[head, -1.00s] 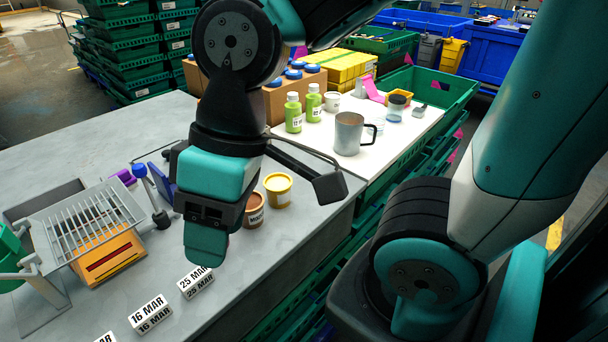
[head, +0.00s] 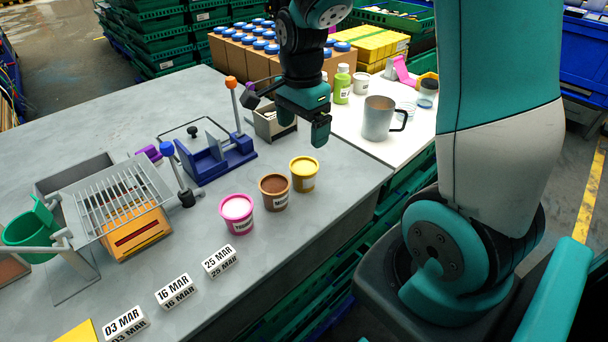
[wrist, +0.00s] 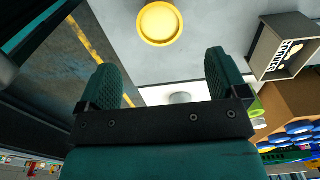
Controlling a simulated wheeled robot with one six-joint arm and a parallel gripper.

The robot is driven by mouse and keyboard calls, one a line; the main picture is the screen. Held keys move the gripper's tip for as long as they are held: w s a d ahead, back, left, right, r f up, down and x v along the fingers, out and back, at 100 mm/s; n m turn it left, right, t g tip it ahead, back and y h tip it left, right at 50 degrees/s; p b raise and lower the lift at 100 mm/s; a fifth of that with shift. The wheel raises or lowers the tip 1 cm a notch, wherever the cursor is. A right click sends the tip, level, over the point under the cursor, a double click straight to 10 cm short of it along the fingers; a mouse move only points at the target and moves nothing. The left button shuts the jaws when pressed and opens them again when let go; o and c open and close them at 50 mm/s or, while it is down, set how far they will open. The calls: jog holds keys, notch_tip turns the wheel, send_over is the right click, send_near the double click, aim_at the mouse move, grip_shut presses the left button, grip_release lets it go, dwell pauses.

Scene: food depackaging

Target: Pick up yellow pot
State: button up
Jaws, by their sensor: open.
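The yellow pot (head: 304,174) stands upright on the grey table, at the right end of a row with a brown pot (head: 274,192) and a pink pot (head: 237,213). In the wrist view the yellow pot (wrist: 160,23) shows from above, ahead of the fingertips and roughly centred between them. My gripper (head: 304,128) is open and empty, above and behind the yellow pot in the head view. Its two teal fingers also show spread apart in the wrist view (wrist: 163,72). Nothing hides the yellow pot.
A blue fixture (head: 215,160) and a small grey bin (head: 275,124) stand behind the pots. Date blocks (head: 220,261) lie in front. The table's right edge is close to the yellow pot.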

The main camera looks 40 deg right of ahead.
aim_at(304, 165)
notch_tip(304, 165, down, 7)
jog(key=shift+f, duration=0.1)
jog(key=shift+d+f+p, duration=0.15)
jog(key=shift+f+p, duration=0.4)
jog(key=shift+f, duration=2.1)
jog(key=c, duration=0.9)
jog(key=shift+c, duration=0.2)
jog(key=shift+r, duration=0.15)
